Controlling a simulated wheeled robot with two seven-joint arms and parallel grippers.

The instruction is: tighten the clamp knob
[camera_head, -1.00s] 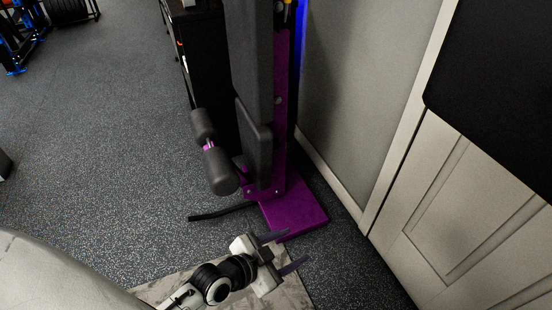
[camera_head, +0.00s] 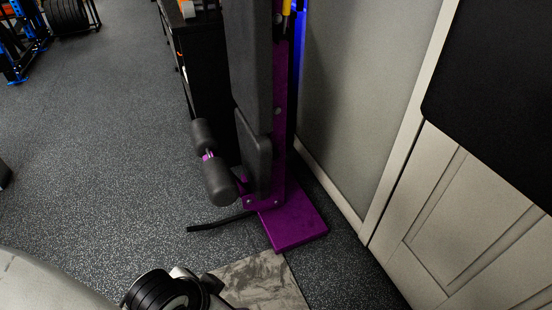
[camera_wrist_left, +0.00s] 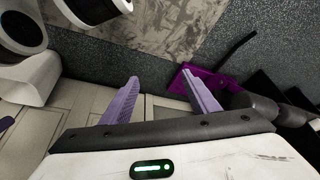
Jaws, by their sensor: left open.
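I cannot make out a clamp knob in either view. The purple gym machine (camera_head: 296,222) stands upright at the centre of the head view, with dark pads and foam rollers (camera_head: 219,178). A yellow piece (camera_head: 287,7) shows at its top edge, too cropped to name. Its purple base also shows in the left wrist view (camera_wrist_left: 188,82). My left gripper (camera_wrist_left: 160,78) is open with nothing between its purple fingers; the base lies beyond the right finger. In the head view only a dark joint of my arm shows at the bottom, with no fingers. My right gripper is not identifiable.
A white panelled door (camera_head: 455,215) and a grey wall (camera_head: 365,90) close off the right side. A black cabinet (camera_head: 203,90) stands behind the machine. A black bar (camera_head: 220,222) lies low beside its base.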

